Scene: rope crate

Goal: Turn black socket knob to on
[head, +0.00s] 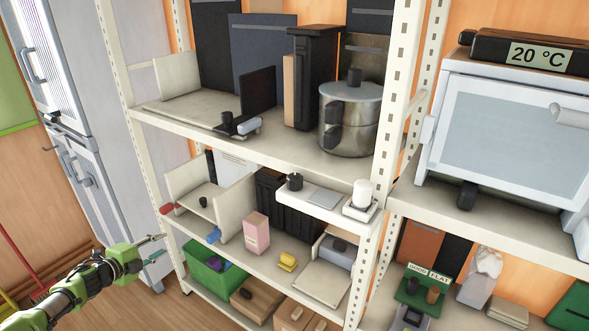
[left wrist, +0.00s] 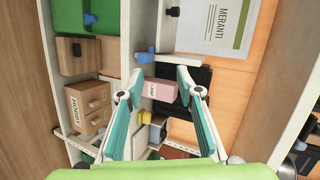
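Other black knobs show on a white open box (head: 203,202) and on the upper shelf (head: 227,117); which one is the socket knob I cannot tell for sure. My left gripper (head: 158,248) is at the lower left of the head view, clear of the rack and apart from all knobs. In the left wrist view its fingers (left wrist: 161,80) are spread and empty. My right gripper is not in view.
A pink box (head: 256,233) and yellow object (head: 288,261) stand on the lower shelf, above a green crate (head: 207,268) and wooden boxes. A pot (head: 350,115) stands on the upper shelf. White rack posts frame the shelves. The floor before the fridge (head: 66,93) is open.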

